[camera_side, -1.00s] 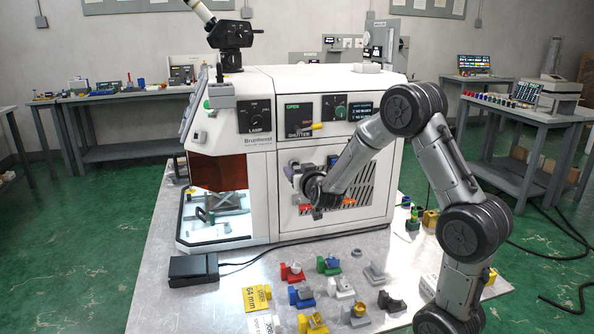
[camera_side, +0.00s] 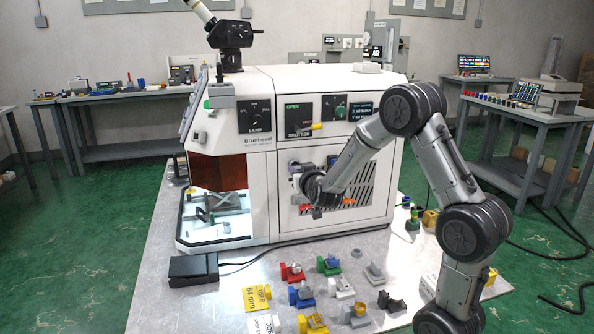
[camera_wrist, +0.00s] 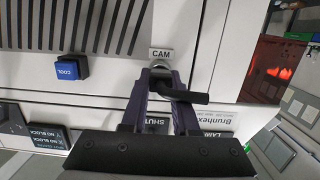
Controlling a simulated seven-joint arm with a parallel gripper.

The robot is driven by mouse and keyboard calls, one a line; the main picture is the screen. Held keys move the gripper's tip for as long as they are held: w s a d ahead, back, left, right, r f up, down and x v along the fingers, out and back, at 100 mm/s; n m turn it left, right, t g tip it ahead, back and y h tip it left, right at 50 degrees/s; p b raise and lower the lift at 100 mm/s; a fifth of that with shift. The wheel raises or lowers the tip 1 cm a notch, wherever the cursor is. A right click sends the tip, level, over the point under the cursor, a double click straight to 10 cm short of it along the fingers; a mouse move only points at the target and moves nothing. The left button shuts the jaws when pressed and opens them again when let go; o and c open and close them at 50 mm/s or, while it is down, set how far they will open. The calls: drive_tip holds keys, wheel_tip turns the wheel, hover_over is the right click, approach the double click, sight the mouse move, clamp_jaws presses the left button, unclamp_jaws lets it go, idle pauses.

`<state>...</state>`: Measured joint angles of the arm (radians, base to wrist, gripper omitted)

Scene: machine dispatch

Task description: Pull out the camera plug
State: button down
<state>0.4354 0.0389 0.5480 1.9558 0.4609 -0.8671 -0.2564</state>
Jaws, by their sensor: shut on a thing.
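The camera plug shows in the wrist view as a dark piece with a black stub (camera_wrist: 190,96) pointing right, just below the CAM label (camera_wrist: 161,54). My gripper (camera_wrist: 160,76) has its two purple fingers shut on the plug, one on each side. In the side view my gripper (camera_side: 297,172) is at the front panel of the white machine (camera_side: 262,190), near the panel's left edge. The wrist and fingers hide the plug there. I cannot tell how deep the plug sits in its socket.
A blue COOL button (camera_wrist: 70,68) and a slotted vent (camera_wrist: 90,22) are beside the CAM label. The SHUTTER panel (camera_side: 298,117) is above my gripper in the side view. Several coloured blocks (camera_side: 330,265) lie on the metal table (camera_side: 220,308) in front.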

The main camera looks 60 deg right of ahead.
drive_tip(key=shift+f+v, duration=0.2)
drive_tip(key=shift+v, duration=0.75)
drive_tip(key=shift+f+v, duration=0.2)
drive_tip(key=shift+v, duration=0.7)
drive_tip(key=shift+f+v, duration=0.2)
drive_tip(key=shift+v, duration=0.75)
drive_tip(key=shift+s+a, duration=0.1)
wheel_tip(320, 180, up, 9)
